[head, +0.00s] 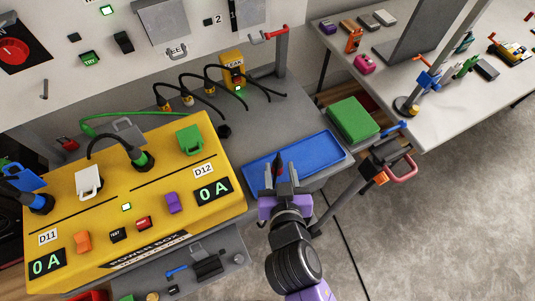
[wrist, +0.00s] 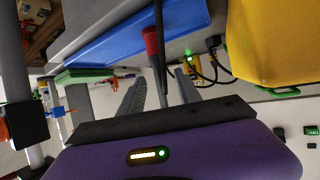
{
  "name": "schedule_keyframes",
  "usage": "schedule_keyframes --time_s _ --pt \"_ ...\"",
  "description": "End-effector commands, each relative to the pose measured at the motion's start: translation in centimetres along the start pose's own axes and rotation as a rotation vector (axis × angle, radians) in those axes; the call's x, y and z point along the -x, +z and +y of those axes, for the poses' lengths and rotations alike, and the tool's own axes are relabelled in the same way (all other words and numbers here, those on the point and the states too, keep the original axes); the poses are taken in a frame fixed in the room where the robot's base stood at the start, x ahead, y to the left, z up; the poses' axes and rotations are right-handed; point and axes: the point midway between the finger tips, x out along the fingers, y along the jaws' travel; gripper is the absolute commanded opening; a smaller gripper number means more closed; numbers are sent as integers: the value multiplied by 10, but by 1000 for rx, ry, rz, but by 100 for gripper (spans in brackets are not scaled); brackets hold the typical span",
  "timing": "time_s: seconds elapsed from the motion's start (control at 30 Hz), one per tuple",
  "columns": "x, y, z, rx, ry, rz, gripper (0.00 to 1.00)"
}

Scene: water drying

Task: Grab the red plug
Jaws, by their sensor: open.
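The red plug (wrist: 151,44) shows in the wrist view just beyond my fingertips, with a dark stem or cable running down between the fingers. In the head view a small dark red part of it (head: 278,163) shows at my fingertips, in front of the blue tray (head: 300,157). My gripper (head: 280,172) is open, its two grey fingers apart on either side of the plug's line. In the wrist view my gripper (wrist: 161,84) shows a gap on both sides of the dark stem. I see no contact; the plug's far end is partly hidden.
A yellow power box (head: 150,205) fills the left, with cables and coloured plugs. A yellow leak box (head: 232,68) with black cables stands behind. A green block (head: 352,120) lies right of the tray. A pole with a red-handled clamp (head: 401,168) stands right of my gripper.

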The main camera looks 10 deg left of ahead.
Motion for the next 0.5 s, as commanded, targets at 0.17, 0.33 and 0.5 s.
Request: schedule_keyframes --time_s 0.17,0.33,0.5 --pt "-16 -2 -1 0 2 0 40" --pt "-31 -2 -1 1 2 0 40" --pt "-52 -4 0 1 2 0 40"
